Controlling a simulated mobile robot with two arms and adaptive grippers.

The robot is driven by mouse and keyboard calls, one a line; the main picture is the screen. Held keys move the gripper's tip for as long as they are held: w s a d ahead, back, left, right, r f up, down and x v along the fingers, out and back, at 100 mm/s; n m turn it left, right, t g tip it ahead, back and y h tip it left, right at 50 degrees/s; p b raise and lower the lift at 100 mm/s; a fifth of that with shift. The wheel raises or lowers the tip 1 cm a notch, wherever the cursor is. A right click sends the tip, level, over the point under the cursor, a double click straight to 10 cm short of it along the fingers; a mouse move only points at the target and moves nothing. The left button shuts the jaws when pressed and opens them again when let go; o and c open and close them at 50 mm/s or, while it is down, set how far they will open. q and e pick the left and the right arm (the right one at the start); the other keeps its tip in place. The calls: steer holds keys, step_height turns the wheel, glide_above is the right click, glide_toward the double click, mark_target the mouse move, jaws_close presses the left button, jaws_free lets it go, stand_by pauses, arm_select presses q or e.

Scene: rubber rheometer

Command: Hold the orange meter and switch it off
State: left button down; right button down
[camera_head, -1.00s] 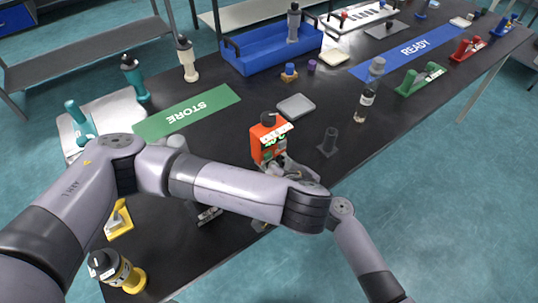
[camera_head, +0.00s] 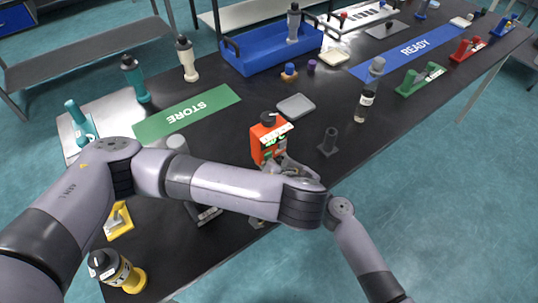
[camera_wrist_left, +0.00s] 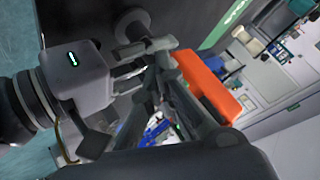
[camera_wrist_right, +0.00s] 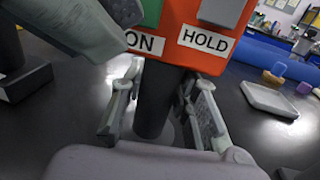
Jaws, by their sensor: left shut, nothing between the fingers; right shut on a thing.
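The orange meter (camera_head: 257,143) stands upright near the middle of the black table, with a black knob on top and green and white markings on its face. In the right wrist view its orange body (camera_wrist_right: 205,55) shows labels reading HOLD and ON. My right gripper (camera_wrist_right: 160,100) is shut around the dark post below that body. My left gripper (camera_wrist_left: 152,58) is shut and empty, close to the meter's orange side (camera_wrist_left: 212,88). A grey part of it shows beside the ON label in the right wrist view.
A dark post on a base (camera_head: 329,142) stands just right of the meter. A grey tray (camera_head: 296,106) lies behind it. A green STORE mat (camera_head: 187,113), a blue crate (camera_head: 270,62) and a blue READY mat (camera_head: 409,53) lie further back.

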arm_select(q)
steer(key=shift+w+a, duration=0.3)
steer(key=shift+w, duration=0.05)
stand_by(0.7)
steer(key=shift+s+d, duration=0.55)
steer(key=shift+s, duration=0.15)
steer(key=s+d, duration=0.1)
steer(key=s, duration=0.1)
steer(key=s+d, duration=0.2)
stand_by(0.4)
arm_select(e)
steer(key=c, duration=1.2)
jaws_free()
